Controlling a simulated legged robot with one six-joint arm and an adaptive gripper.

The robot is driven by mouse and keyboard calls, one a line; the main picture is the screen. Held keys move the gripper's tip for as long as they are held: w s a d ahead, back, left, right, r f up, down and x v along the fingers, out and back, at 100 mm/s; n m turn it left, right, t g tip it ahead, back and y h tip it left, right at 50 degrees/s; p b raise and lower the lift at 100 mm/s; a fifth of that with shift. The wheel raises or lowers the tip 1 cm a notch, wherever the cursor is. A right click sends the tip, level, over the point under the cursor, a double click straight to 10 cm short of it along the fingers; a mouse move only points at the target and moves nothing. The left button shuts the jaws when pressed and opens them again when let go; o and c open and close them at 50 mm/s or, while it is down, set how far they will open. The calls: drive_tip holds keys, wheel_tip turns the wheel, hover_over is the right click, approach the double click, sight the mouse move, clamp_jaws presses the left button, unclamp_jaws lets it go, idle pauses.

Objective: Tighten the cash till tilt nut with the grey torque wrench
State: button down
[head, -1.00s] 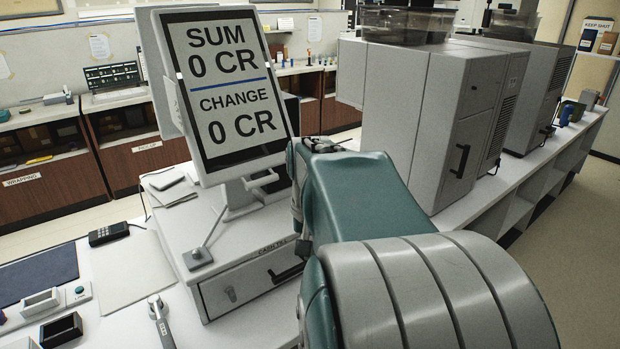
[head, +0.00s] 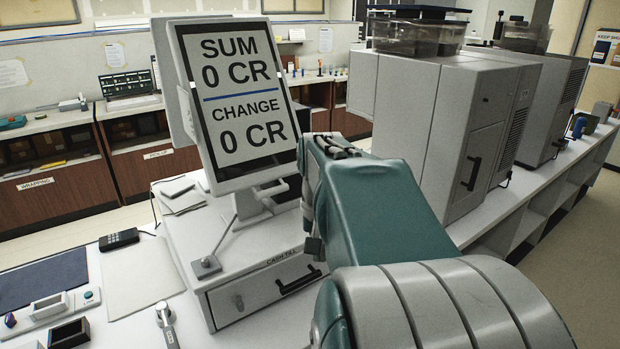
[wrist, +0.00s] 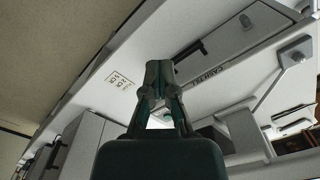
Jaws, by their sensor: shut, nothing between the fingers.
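The cash till (head: 258,290) stands on the white counter, with its drawer and black handle facing me. Its tilted display (head: 240,95) reads SUM 0 CR and CHANGE 0 CR. A thin rod runs from the display's stand down to a small grey plate (head: 205,266) on the till top. I cannot make out the tilt nut for sure. A grey tool with a round head (head: 165,316), probably the torque wrench, lies on the counter in front of the till, cut off by the bottom edge. My gripper (wrist: 158,68) is shut and empty near the till front in the wrist view.
Large grey machines (head: 435,140) stand to the right of the till. A black card terminal (head: 119,239), a blue mat (head: 45,280) and small trays (head: 66,332) lie on the counter to the left. A pale sheet (head: 140,277) lies beside the till.

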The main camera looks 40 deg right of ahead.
wheel_tip(320, 180, up, 15)
idle(5.8)
